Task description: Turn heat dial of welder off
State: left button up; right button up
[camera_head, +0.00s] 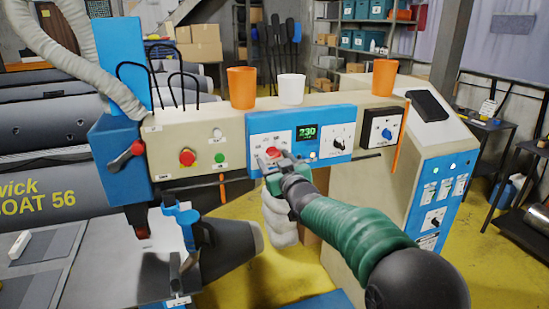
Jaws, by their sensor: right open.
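The welder's beige control box (190,135) spans the middle of the view. Its blue panel (345,118) carries a green display (307,132) reading 230, with a black rotary dial (338,144) to its right. A black switch panel with a blue and white knob (386,134) sits farther right. Labels are too small to read, so I cannot tell which is the heat dial. My right gripper (285,166) is open in front of the panel's lower left, below a red button (272,153) and left of the black dial. Contact cannot be judged. My left gripper is not in view.
Orange cups (241,88) (384,78) and a white cup (291,89) stand on top of the box. A red button (187,157) and a red-knobbed lever (137,148) are at left. A beige cabinet with a blue front (437,200) stands right.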

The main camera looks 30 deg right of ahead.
jog(key=shift+s+r, duration=0.2)
jog(key=shift+s, duration=0.1)
jog(key=b+v, duration=0.1)
jog(key=v, duration=1.5)
jog(key=shift+a+f, duration=0.15)
jog(key=shift+f, duration=0.1)
